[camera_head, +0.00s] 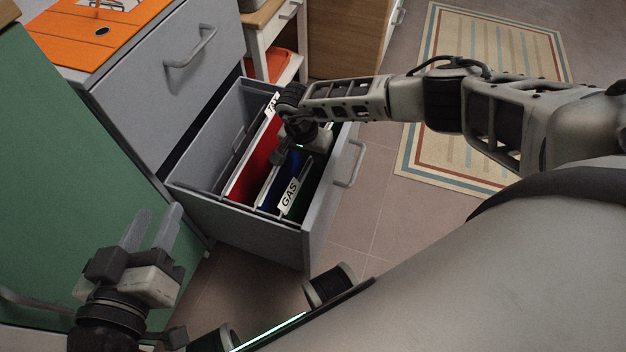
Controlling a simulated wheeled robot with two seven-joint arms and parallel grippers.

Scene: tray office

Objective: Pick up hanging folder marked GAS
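The hanging folder marked GAS (289,196) hangs in the open grey drawer (245,234), its white label tilted and facing up at the front. Beside it are a blue folder (270,187) and a red folder (251,168) with a partly hidden label. My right gripper (281,158) is over the drawer, close to the far part of the folders. Its fingers are dark and partly hidden, so I cannot tell whether they hold anything. My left gripper (152,228) is at the lower left, outside the drawer, with its two fingers apart and empty.
The grey cabinet (155,90) with a handle stands behind the drawer, with an orange top (75,38). A green panel (70,170) is at the left. A white shelf (270,30) and a striped rug (440,150) lie beyond. The tiled floor right of the drawer is clear.

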